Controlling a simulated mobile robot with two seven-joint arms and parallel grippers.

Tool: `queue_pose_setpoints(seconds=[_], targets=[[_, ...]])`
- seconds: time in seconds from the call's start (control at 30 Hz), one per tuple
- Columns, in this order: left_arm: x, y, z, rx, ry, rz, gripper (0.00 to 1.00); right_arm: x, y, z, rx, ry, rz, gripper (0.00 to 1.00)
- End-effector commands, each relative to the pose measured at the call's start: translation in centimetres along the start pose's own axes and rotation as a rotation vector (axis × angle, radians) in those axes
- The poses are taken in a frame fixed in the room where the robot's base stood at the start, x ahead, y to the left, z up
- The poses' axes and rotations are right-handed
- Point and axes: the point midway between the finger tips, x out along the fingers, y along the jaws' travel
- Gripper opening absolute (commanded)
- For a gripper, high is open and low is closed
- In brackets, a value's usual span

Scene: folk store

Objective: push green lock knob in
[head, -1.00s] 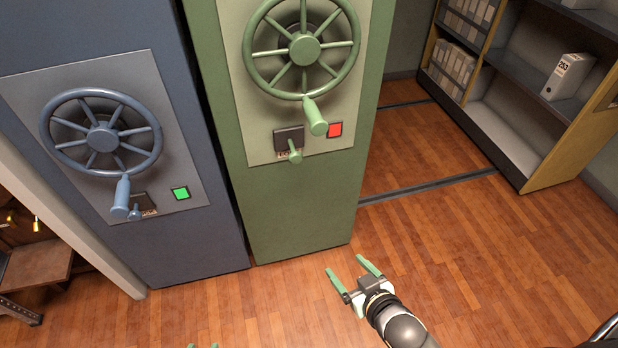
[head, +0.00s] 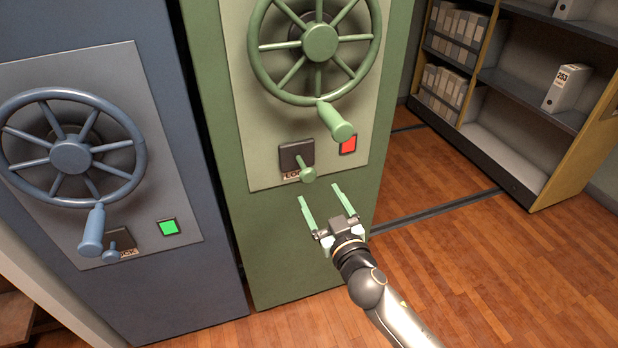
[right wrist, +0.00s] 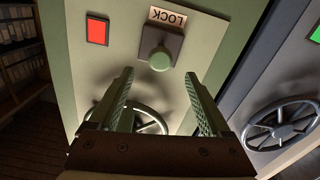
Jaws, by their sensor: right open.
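The green lock knob (head: 308,174) sticks out from a dark square plate on the pale panel of the green cabinet (head: 290,240), beside a LOCK label. In the right wrist view the knob (right wrist: 160,60) appears beyond the fingertips, between their lines and apart from them. My right gripper (head: 324,194) is open and empty, just below the knob in the head view, fingers pointing up toward the panel. Its two green fingers (right wrist: 163,84) also show in the right wrist view. My left gripper is not in view.
A green handwheel (head: 320,42) with a protruding handle (head: 337,122) sits above the knob, near a lit red square (head: 348,144). A blue cabinet (head: 190,290) with its own wheel, knob and green light stands left. Shelves (head: 545,110) stand at right; wooden floor is open between.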

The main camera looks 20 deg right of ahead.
Motion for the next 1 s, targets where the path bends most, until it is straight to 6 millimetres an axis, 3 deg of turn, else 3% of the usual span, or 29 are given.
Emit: queue_pose_setpoints(seconds=[0.2,0.43,0.9,1.0], targets=[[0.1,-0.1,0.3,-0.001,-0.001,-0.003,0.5,3.9,0.0,0.0,-0.002,0.001,0.0,0.82],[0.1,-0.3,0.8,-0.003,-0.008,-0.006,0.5,6.8,0.0,0.1,-0.001,0.0,0.0,0.82],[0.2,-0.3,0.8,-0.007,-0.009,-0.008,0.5,8.0,0.0,0.1,0.001,-0.001,0.0,0.82],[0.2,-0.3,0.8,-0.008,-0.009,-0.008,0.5,8.0,0.0,0.1,0.001,-0.001,-0.001,0.72]])
